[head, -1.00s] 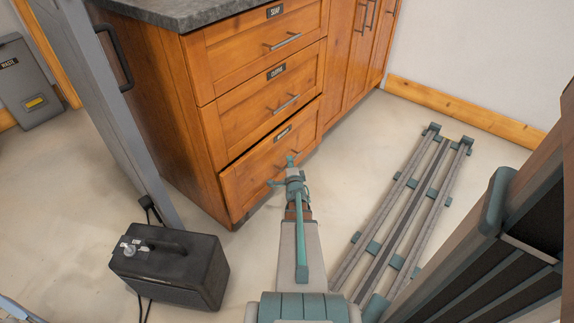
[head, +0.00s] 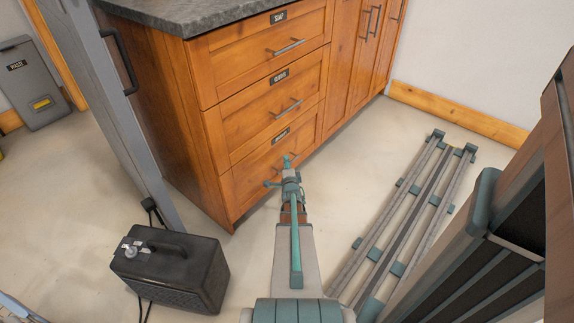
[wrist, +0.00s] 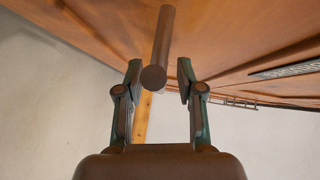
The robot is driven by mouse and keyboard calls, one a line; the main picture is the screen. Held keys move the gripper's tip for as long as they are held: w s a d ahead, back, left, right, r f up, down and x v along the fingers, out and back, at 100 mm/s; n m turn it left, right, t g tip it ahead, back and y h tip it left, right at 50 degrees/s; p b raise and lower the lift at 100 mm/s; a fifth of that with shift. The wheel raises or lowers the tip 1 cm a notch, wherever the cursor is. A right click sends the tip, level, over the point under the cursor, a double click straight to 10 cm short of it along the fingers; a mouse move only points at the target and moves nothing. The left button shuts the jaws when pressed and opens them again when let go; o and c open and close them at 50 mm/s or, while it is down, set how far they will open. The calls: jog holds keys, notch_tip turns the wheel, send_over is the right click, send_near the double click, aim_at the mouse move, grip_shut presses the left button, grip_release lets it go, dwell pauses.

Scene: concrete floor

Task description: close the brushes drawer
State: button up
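The bottom wooden drawer (head: 248,182) of the cabinet is the lowest of three; its label is too small to read clearly. Its front looks flush with the drawers above in the head view. My gripper (head: 286,172) is in front of this drawer, near its handle, which it partly hides. In the wrist view, my gripper (wrist: 159,82) is open. The end of a dark round bar (wrist: 163,50), apparently the drawer handle, lies between and beyond the fingertips, with gaps visible on both sides.
The middle drawer (head: 255,118) and the top drawer (head: 240,62) are shut. A black box (head: 180,270) stands on the floor at left. Grey rails (head: 415,210) lie on the floor at right. A grey waste bin (head: 35,85) is at far left.

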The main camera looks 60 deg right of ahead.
jog(key=v, duration=1.2)
